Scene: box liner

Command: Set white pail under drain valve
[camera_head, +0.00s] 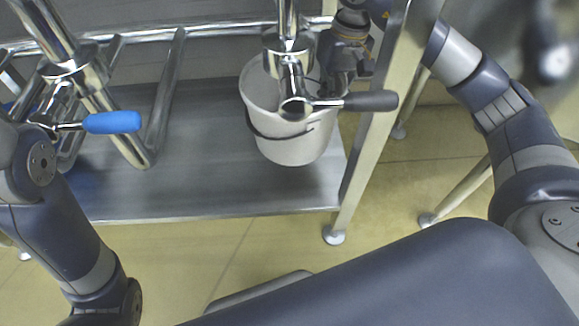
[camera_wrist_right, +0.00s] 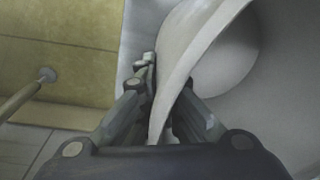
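The white pail (camera_head: 292,146) with a dark handle is over the metal lower shelf, upright or nearly so. I cannot tell whether its base touches the shelf. A drain valve with a grey lever (camera_head: 292,103) hangs over the pail's mouth and hides part of it.
A second valve with a blue lever (camera_head: 112,122) is at the left, with pipes dropping to the shelf. The lower shelf (camera_head: 205,165) is bare left of the pail. A table leg (camera_head: 372,135) stands just right of the pail. Yellow floor lies in front.

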